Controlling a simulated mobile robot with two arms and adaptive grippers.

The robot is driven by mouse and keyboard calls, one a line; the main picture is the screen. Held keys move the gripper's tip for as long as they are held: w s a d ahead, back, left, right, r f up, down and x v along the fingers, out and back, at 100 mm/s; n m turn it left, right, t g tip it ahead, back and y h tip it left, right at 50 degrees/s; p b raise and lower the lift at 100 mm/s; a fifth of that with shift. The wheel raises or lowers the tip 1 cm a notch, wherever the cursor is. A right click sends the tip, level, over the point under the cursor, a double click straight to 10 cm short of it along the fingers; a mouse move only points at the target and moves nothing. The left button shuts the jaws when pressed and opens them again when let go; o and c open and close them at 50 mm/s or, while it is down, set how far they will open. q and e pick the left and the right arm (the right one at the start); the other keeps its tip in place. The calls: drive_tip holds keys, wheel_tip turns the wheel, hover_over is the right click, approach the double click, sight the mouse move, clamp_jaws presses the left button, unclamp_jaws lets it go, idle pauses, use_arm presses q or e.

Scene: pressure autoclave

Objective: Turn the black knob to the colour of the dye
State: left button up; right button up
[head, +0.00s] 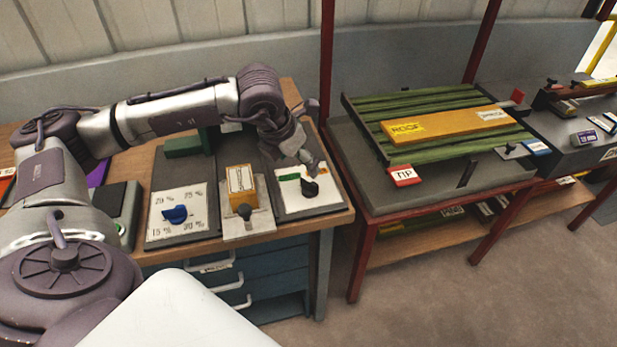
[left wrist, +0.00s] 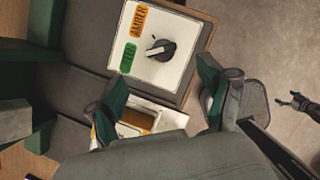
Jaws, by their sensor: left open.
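The black knob (head: 309,187) sits on a white panel at the right end of the bench. In the left wrist view, the knob (left wrist: 160,50) lies beside an orange AMBER label (left wrist: 138,21) and a green label (left wrist: 128,57). The green label's word is hard to read. Which label the knob points to is unclear. My left gripper (head: 306,160) is just above and behind the knob, apart from it. It also shows in the left wrist view (left wrist: 160,96), open and empty. A small dark claw (left wrist: 290,101), probably my right gripper, hangs over the floor. No dye is clearly identifiable.
A blue knob (head: 175,214) on a percentage panel (head: 190,232) is to the left. An orange-yellow labelled block (head: 240,182) stands between the two panels, close to my left arm. A table with a green slatted top (head: 425,98) stands right. Floor is clear in front.

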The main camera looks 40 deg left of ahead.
sight(310, 180)
use_arm(q)
drive_tip(key=p+x, duration=0.1)
drive_tip(key=x, duration=0.8)
drive_tip(key=shift+f, duration=0.1)
drive_tip(key=c, duration=1.2)
drive_tip(key=shift+o, duration=0.2)
drive_tip(key=shift+w+f+m+h+b, duration=0.15)
drive_tip(key=shift+m+h+b, duration=0.35)
drive_tip(key=shift+m+b, duration=0.75)
drive_tip(key=m+h+b, duration=0.1)
drive_tip(key=m, duration=0.1)
drive_tip(key=shift+a+m+b, duration=0.1)
drive_tip(key=shift+m+b, duration=0.2)
drive_tip(key=shift+m, duration=0.05)
drive_tip(key=m+b, duration=0.1)
drive_tip(key=m, duration=0.1)
drive_tip(key=m+g+h+b, duration=0.1)
drive_tip(key=m, duration=0.1)
drive_tip(key=shift+w+m+g, duration=0.1)
drive_tip(key=shift+m+g, duration=0.2)
drive_tip(key=shift+r+m+g+h+b, duration=0.2)
drive_tip(key=shift+m+g+b, duration=0.25)
drive_tip(key=shift+m, duration=0.6)
drive_tip(key=shift+r+m+g+h+b, duration=0.1)
drive_tip(key=shift+m+g+h+b, duration=0.25)
drive_tip(key=shift+m, duration=0.7)
